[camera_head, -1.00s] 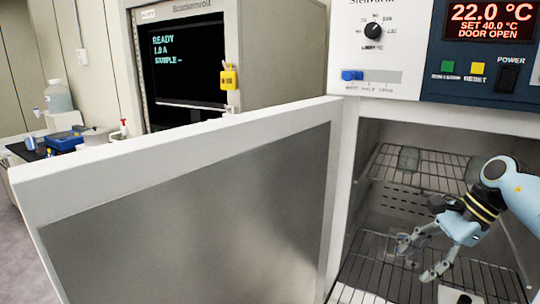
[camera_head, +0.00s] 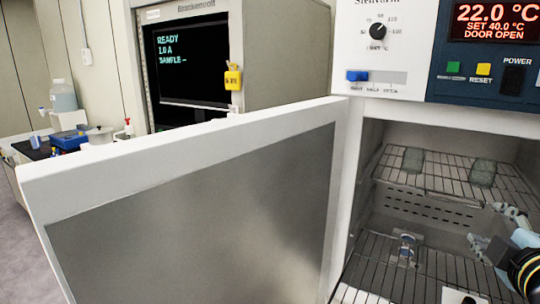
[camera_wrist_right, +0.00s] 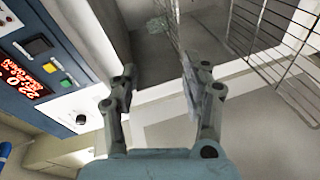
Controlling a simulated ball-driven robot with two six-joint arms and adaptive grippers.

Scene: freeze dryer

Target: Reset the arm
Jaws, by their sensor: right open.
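My right gripper (camera_head: 484,224) is at the right edge of the head view, inside the open oven chamber near its right side. Its two grey fingers are spread with nothing between them. The right wrist view shows the same open, empty fingers (camera_wrist_right: 158,68), with wire shelving (camera_wrist_right: 270,35) beyond them. A small grey and bluish item (camera_head: 405,249) stands on the lower wire shelf (camera_head: 385,275), to the left of the gripper and apart from it. My left gripper is not in view.
The oven door (camera_head: 190,215) stands wide open across the left and middle. Two greenish pads (camera_head: 413,160) (camera_head: 483,172) lie on the upper shelf (camera_head: 440,178). The control panel (camera_head: 490,60) reads 22.0 °C, set 40.0, door open. A freeze dryer screen (camera_head: 192,60) stands behind the door.

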